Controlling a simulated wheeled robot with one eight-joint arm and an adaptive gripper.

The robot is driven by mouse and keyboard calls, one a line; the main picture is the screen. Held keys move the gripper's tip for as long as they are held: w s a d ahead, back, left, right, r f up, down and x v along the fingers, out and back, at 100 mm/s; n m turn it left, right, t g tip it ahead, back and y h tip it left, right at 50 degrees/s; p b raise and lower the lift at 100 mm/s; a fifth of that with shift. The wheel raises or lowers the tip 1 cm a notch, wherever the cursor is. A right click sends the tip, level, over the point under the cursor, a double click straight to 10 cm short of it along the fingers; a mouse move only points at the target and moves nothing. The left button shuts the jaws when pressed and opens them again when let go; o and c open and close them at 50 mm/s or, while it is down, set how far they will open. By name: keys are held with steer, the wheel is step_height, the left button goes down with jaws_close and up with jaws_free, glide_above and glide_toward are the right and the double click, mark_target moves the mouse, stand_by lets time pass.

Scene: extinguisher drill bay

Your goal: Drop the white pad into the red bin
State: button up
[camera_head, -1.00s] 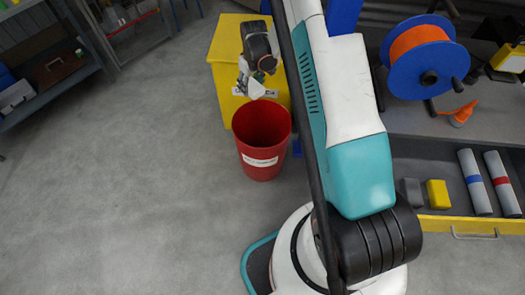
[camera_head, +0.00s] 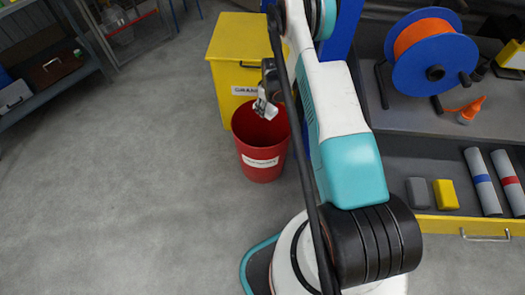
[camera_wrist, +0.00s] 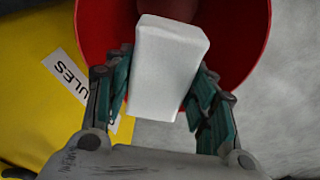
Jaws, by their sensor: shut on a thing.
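The white pad (camera_wrist: 168,62) is a small block held between the two fingers of my gripper (camera_wrist: 160,100) in the wrist view. My gripper is shut on it. The red bin (camera_wrist: 245,30) is below and beyond the pad, and the pad covers part of its opening. In the head view the red bin (camera_head: 262,165) stands upright on the floor with a white label on its front. My gripper (camera_head: 265,108) is at its mouth, over the far part of the rim, with the white pad (camera_head: 264,110) pointing down. The bin's bottom is not clearly visible.
A yellow cabinet (camera_head: 232,55) with a label stands right behind the bin. To the right are a blue and orange reel (camera_head: 430,58) on a grey bench and an open drawer with a yellow block (camera_head: 445,194) and rolls. The floor at left is clear.

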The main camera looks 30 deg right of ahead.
steer(key=shift+f+b, duration=0.4)
steer(key=shift+f, duration=1.05)
steer(key=o, duration=1.1)
steer(key=r, duration=0.4)
steer(key=s+r, duration=0.1)
steer(key=r, duration=0.7)
steer(key=shift+s+d, duration=0.15)
